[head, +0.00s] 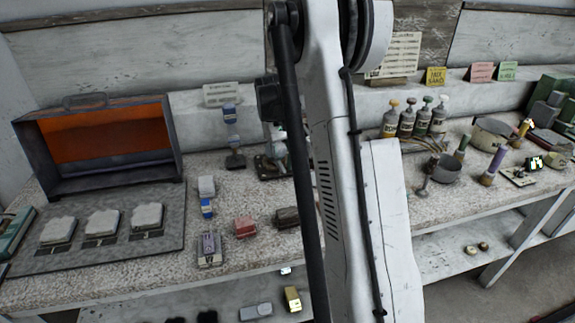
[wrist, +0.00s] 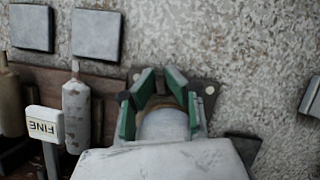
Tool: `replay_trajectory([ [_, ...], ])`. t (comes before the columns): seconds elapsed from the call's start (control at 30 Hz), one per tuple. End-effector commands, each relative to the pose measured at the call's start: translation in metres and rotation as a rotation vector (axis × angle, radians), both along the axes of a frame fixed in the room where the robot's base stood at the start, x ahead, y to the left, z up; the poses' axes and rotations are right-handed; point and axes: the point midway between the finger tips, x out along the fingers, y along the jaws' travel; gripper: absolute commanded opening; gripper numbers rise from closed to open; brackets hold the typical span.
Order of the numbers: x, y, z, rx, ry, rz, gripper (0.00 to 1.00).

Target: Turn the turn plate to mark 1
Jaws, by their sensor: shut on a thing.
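In the wrist view, my gripper (wrist: 165,85) has green-padded fingers closed around a brownish round part (wrist: 165,101) in the middle. A dark base plate (wrist: 208,88) with round bolt heads at its corners shows behind the fingers, on the speckled top. I take this fixture to be the turn plate; my fingers and the pale gripper body hide most of it. No mark or number on it is readable.
A white "FINE" tag (wrist: 44,123) and bottle-like things (wrist: 76,115) stand left of the gripper in the wrist view. In the head view, an open orange-lined box (head: 108,135), a tray (head: 165,243) with pale blocks, and a red block (head: 245,226) share the bench. Bottles (head: 407,120) stand right of my arm.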

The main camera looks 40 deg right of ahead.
Motion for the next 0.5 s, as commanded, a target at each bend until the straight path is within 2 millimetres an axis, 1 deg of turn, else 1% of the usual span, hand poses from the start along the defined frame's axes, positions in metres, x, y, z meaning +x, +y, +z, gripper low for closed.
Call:
replay_trajectory([
  [0.5, 0.004, 0.013, 0.000, 0.001, -0.001, -0.230, 0.00],
])
